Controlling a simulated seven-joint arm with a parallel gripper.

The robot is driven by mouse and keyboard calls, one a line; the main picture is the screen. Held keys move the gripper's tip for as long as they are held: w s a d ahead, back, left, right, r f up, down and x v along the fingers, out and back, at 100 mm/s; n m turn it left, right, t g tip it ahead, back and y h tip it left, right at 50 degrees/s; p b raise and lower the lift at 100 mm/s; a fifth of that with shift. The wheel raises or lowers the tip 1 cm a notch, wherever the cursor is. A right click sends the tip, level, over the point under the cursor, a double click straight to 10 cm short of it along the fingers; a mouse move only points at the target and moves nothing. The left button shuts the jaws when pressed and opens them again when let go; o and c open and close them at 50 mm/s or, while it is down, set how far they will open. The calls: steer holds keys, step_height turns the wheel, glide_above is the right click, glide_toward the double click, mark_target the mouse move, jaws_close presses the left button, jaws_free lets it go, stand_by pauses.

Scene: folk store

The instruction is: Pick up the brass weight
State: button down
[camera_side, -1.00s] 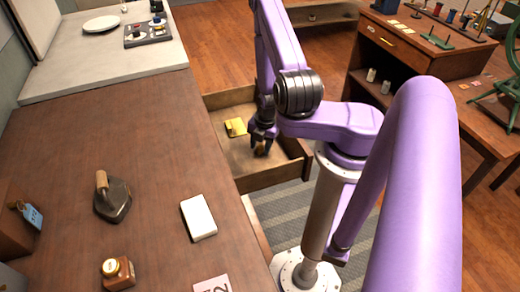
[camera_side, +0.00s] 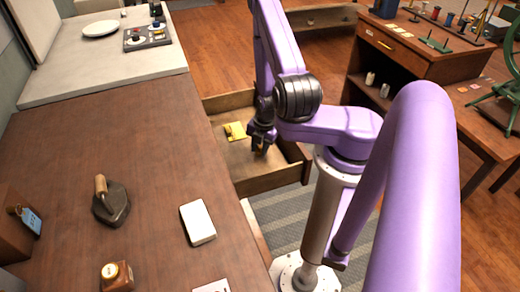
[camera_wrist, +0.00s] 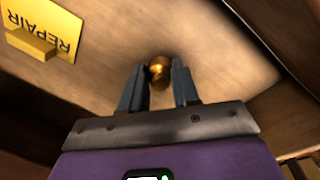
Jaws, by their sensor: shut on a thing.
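The brass weight (camera_wrist: 159,69) is small, round and golden, and sits between my two dark fingertips in the wrist view. My gripper (camera_side: 260,146) points down into the open wooden drawer (camera_side: 268,180) in the side view. It also shows in the wrist view (camera_wrist: 161,80), shut on the weight. In the side view the fingers mostly hide the weight. I cannot tell clearly how far the weight is above the drawer floor.
A yellow "REPAIR" piece (camera_wrist: 45,28) lies in the drawer, left of my gripper; it also shows in the side view (camera_side: 235,131). The drawer walls surround my gripper.

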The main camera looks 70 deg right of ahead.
mark_target(260, 147)
step_height(260, 147, up, 9)
steer(key=shift+f, duration=0.1)
stand_by(0.4)
